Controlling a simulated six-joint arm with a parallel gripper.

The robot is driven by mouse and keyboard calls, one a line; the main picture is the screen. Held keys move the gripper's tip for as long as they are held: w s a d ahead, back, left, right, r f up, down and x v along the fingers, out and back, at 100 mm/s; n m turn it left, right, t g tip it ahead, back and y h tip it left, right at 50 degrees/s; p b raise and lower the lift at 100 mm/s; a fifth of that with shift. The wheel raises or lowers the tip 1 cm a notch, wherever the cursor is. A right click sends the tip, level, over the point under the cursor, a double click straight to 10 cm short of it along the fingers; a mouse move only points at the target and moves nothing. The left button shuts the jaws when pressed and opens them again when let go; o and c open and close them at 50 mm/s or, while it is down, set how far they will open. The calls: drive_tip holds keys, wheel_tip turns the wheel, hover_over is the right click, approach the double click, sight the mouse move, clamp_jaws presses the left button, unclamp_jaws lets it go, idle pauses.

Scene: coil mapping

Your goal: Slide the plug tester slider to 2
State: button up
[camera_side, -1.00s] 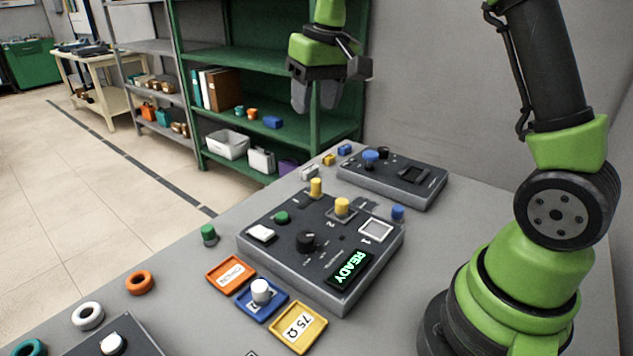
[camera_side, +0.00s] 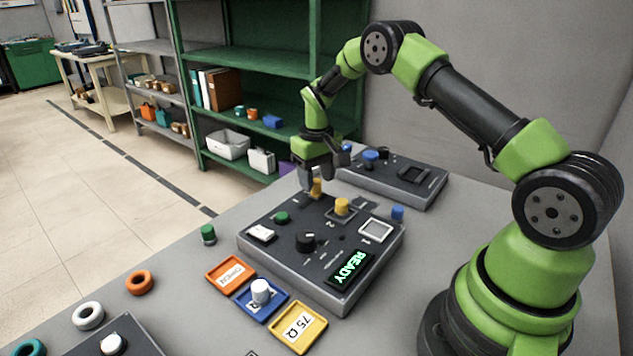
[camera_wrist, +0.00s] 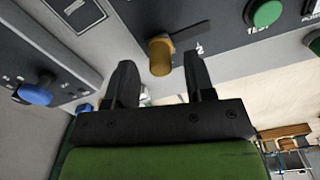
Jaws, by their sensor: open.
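The plug tester is the dark box (camera_side: 285,262) with a lit READY display (camera_side: 349,268) in the middle of the bench. Two yellow knobs stand on it: one at its back edge (camera_side: 317,187) and one nearer its middle (camera_side: 342,206). My gripper (camera_side: 318,178) is open, pointing down, over the back yellow knob in the side view and partly overlapping it. In the wrist view, a yellow knob (camera_wrist: 160,57) appears between the open fingertips (camera_wrist: 162,70), beside a dark slot and a "2" mark. Whether the fingers reach around it is unclear.
A second dark box (camera_side: 412,183) with a blue knob (camera_side: 371,158) stands behind. A green button (camera_side: 281,217) and black dial (camera_side: 305,241) rise from the tester. Colored trays (camera_side: 300,328) and small loose parts lie in front and left.

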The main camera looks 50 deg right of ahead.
sight(303, 206)
drive_tip(key=shift+f, duration=0.85)
clamp_jaws()
drive_tip(key=shift+a, duration=2.3)
unclamp_jaws()
wheel_tip(303, 206, up, 10)
